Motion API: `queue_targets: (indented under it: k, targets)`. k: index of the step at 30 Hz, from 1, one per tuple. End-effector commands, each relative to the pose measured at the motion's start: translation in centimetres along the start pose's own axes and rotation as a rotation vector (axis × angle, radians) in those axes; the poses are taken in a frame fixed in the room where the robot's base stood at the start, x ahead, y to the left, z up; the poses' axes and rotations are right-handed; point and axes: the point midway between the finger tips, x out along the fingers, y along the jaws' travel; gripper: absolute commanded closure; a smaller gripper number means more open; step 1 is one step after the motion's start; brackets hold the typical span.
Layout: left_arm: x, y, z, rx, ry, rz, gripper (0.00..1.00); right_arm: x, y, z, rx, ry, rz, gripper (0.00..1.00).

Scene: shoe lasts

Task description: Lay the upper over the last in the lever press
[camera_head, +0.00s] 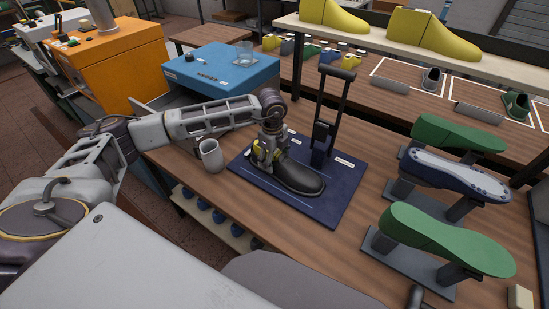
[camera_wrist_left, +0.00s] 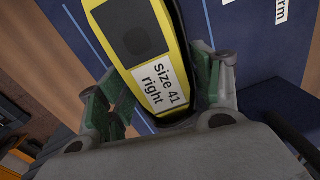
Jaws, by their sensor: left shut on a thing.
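The lever press has a dark blue base plate (camera_head: 335,208) and an upright black lever frame (camera_head: 345,75). The black shoe upper (camera_head: 298,179) lies over the last on this plate, toe pointing to the lower right. A bit of the yellow last (camera_head: 257,159) shows at the heel end. In the left wrist view the last's yellow top (camera_wrist_left: 150,50) carries a label reading "Size 41 right". My left gripper (camera_head: 268,158) is shut on the heel end of the upper, its green-padded fingers on either side. Whether the upper is fully seated is hard to tell. My right gripper is out of view.
A grey mug (camera_head: 211,156) stands close left of the press, under my left forearm. On the right stand two green sole-shaped forms (camera_head: 440,238) and a grey-blue one (camera_head: 450,177). Yellow lasts (camera_head: 433,32) sit on a shelf behind.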

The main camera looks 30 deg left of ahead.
Motion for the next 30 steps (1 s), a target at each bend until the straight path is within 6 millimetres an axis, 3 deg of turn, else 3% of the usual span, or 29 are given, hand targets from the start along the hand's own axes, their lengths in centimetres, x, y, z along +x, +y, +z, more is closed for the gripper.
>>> queue_targets:
  k: [12, 13, 18, 30]
  targets:
    - [0.14, -0.01, 0.00, 0.000, 0.000, -0.001, 0.60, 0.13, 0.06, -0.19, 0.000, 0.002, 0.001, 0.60]
    - [0.15, -0.01, -0.01, 0.000, 0.000, 0.000, 0.33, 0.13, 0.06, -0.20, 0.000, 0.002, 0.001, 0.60]
    - [0.14, -0.01, -0.01, 0.000, 0.000, 0.000, 0.12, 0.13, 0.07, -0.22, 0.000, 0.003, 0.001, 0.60]
    - [0.13, 0.01, 0.00, 0.000, 0.000, 0.000, 0.10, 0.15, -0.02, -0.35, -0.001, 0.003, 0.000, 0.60]
